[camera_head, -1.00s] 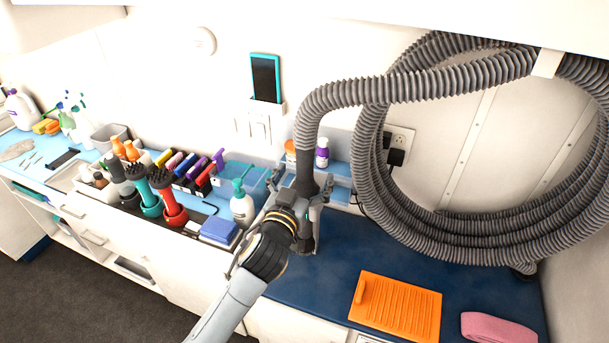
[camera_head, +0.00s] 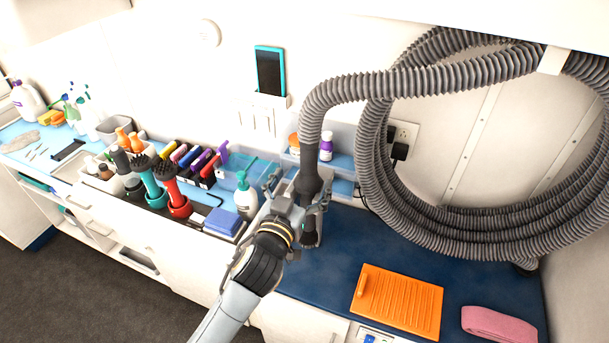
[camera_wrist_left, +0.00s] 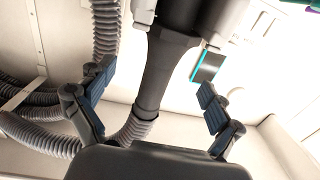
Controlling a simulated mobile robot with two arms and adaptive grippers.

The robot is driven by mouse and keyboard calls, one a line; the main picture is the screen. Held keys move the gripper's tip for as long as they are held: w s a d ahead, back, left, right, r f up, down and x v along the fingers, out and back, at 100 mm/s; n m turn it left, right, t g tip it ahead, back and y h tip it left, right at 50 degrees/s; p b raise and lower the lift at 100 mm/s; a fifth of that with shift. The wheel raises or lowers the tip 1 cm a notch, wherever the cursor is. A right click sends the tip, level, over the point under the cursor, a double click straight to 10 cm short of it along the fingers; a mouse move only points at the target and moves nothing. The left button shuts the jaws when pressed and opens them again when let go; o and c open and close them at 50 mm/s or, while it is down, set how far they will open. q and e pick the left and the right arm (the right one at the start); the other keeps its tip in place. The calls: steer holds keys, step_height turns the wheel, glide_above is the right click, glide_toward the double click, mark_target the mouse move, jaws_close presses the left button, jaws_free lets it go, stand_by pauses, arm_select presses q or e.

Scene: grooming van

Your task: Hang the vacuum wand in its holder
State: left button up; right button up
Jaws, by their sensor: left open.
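The dark grey vacuum wand (camera_head: 311,180) stands nearly upright at the back of the blue counter, with the ribbed hose (camera_head: 318,110) joined to its top. My left gripper (camera_head: 298,191) is open at the wand, one finger to each side. In the left wrist view, the open fingers of the gripper (camera_wrist_left: 155,88) stand wide apart with the wand (camera_wrist_left: 166,70) between them, visible gaps on both sides. Pale parts (camera_wrist_left: 210,37) flank the wand's wide black section there; they may be the holder, but I cannot tell how it seats. My right gripper is out of view.
Coiled hose hangs on the wall at right. An orange mat (camera_head: 398,302) and a pink towel (camera_head: 498,325) lie on the counter (camera_head: 340,262). A pump bottle (camera_head: 246,197), blue block (camera_head: 223,222) and brushes crowd the left. A wall tablet (camera_head: 270,70) hangs behind.

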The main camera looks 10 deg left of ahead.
arm_select(q)
steer(key=s, duration=0.6)
steer(key=shift+a, duration=0.45)
stand_by(0.6)
